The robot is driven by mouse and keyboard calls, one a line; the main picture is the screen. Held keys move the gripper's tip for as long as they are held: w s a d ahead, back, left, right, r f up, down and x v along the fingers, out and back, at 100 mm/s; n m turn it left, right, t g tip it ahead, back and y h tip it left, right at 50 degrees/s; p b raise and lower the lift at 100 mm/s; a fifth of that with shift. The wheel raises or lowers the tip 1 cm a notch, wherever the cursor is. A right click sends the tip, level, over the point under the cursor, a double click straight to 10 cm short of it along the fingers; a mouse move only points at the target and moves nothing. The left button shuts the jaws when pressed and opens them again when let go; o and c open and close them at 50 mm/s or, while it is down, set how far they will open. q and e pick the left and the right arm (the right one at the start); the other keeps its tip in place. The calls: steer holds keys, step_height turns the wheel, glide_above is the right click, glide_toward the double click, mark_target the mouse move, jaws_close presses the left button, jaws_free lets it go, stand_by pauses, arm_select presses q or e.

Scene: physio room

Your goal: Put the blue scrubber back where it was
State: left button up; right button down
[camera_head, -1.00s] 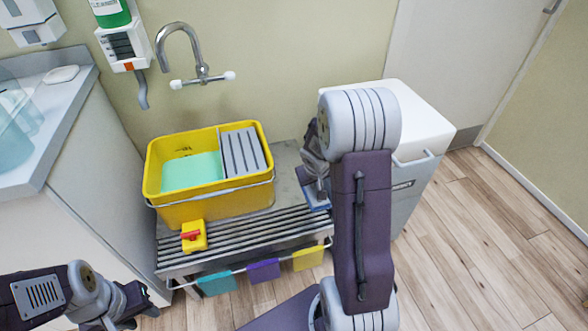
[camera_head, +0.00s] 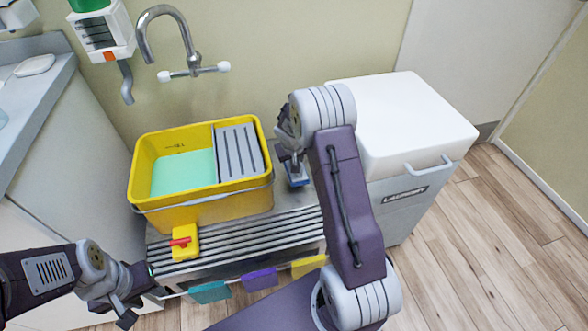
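The blue scrubber (camera_head: 298,179) is at the fingers of my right gripper (camera_head: 292,162), over or on the right end of the slatted metal bench (camera_head: 255,240). My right gripper is shut on it, pointing down, and is partly hidden behind my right arm. I cannot tell whether the scrubber touches the bench. A yellow bucket (camera_head: 205,206) with green liquid and a grey slatted insert stands just left of it.
A white-lidded laundry bin (camera_head: 405,125) stands right of the bench. A small yellow block with a red handle (camera_head: 185,242) sits at the bench's front left. Colored cloths (camera_head: 208,292) hang along its front rail. A tap (camera_head: 190,70) is on the wall. Wood floor is clear at right.

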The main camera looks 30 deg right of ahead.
steer(key=shift+w+a+f, duration=0.2)
steer(key=shift+w+f, duration=0.1)
steer(key=shift+w, duration=0.25)
steer(key=shift+s+f+b, duration=0.1)
steer(key=shift+f+b, duration=1.4)
steer(key=shift+f, duration=0.7)
steer(key=c, duration=1.3)
jaws_free()
steer(key=shift+r, duration=0.1)
steer(key=shift+r, duration=0.1)
steer(key=p+v, duration=0.4)
steer(key=v, duration=0.8)
steer(key=shift+p, duration=0.4)
